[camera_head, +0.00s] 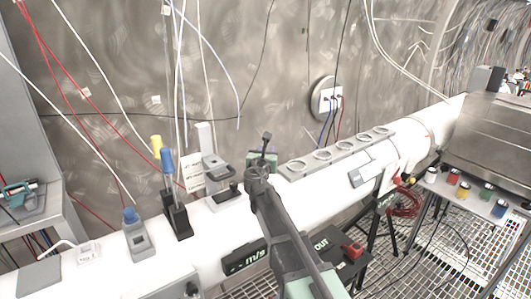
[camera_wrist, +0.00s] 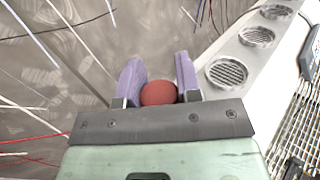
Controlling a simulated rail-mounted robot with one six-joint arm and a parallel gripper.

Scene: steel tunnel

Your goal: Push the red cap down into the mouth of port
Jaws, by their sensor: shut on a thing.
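The red cap (camera_wrist: 158,92) is rounded and sits between the two purple fingers of my gripper (camera_wrist: 158,85) in the wrist view. My gripper is shut on it. In the head view my gripper (camera_head: 262,160) is over the white pipe, just left of a pale strip with a row of round ports; the cap cannot be made out there. The nearest port (camera_wrist: 227,73) is a round opening with a slatted grille, to the right of the fingers and apart from the cap. It also shows in the head view (camera_head: 297,166). Which port is meant cannot be told.
Further ports (camera_head: 345,147) run back along the strip. Left of my arm stand a grey device (camera_head: 215,170) and tools with yellow and blue handles (camera_head: 166,162). A side table (camera_head: 470,195) with small coloured items is at right. Cables hang along the wall.

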